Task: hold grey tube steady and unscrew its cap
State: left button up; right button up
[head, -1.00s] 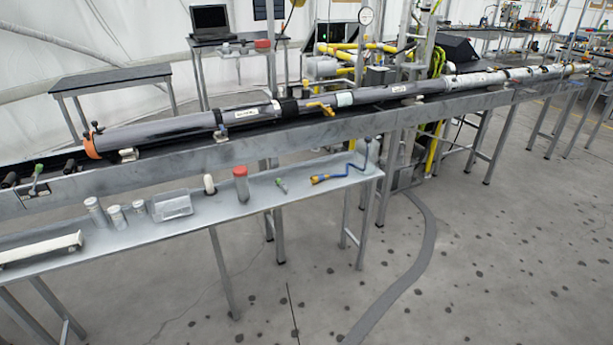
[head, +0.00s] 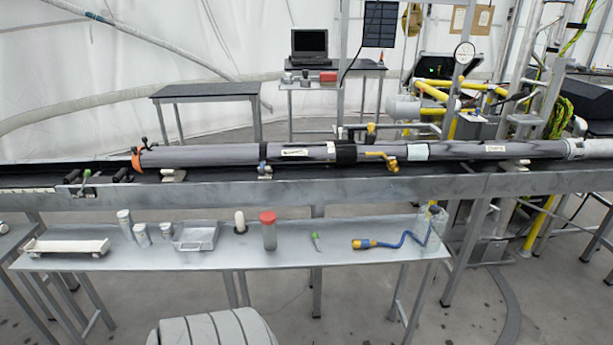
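A grey upright tube (head: 269,236) with a red cap (head: 267,217) stands on the lower metal shelf, near its middle. The cap sits on top of the tube. A long dark grey tube (head: 220,155) with an orange ring (head: 136,161) at its left end lies along the raised bench behind. Neither of my grippers is in view, and nothing is seen touching the capped tube.
The raised bench (head: 330,187) runs behind the shelf.

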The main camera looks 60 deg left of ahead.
aim_at(269, 232)
jog(key=u, duration=0.25)
jog(key=i, duration=1.05)
jog(key=u, duration=1.25)
jog(key=i, duration=0.65)
jog(key=u, duration=0.7)
